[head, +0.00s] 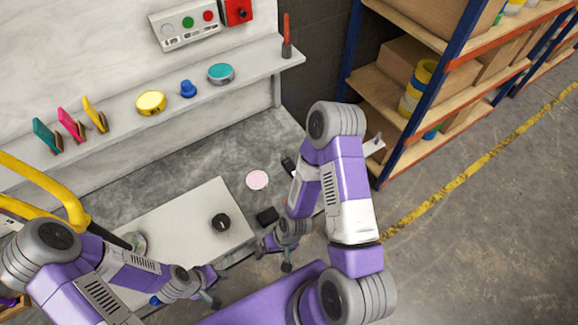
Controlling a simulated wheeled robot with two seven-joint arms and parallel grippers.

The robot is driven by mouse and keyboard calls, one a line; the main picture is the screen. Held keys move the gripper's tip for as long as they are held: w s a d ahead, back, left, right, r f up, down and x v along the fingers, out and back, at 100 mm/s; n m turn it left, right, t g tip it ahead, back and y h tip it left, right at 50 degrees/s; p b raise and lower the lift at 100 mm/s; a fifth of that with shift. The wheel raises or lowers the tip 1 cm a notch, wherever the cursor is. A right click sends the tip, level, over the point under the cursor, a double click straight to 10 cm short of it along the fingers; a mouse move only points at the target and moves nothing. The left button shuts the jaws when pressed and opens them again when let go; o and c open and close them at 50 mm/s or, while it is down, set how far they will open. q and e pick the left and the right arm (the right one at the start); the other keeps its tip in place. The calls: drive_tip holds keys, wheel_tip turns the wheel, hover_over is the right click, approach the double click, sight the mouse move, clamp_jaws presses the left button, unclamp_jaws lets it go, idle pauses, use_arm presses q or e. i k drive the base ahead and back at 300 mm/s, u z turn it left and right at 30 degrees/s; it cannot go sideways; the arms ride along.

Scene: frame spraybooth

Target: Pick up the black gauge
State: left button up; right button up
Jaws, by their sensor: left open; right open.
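A round black object with a small light mark on top, seemingly the black gauge (221,222), lies on the white board (185,212) on the grey bench. My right gripper (273,257) is open and empty, to the right of and nearer than the gauge, apart from it. My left gripper (213,287) is open and empty, in front of the board's near edge and below the gauge in the picture. Neither gripper touches the gauge.
A small black block (267,216) and a pink disc (257,180) lie right of the board. Another dark item (288,165) is partly hidden by my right arm. A shelf (150,121) behind holds several coloured items. A yellow curved tube (40,180) stands at left; a storage rack (440,80) at right.

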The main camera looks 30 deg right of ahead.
sight(290, 167)
drive_tip(key=k, duration=0.5)
drive_tip(key=z, duration=1.4)
drive_tip(key=i, duration=1.05)
drive_tip(key=u, duration=2)
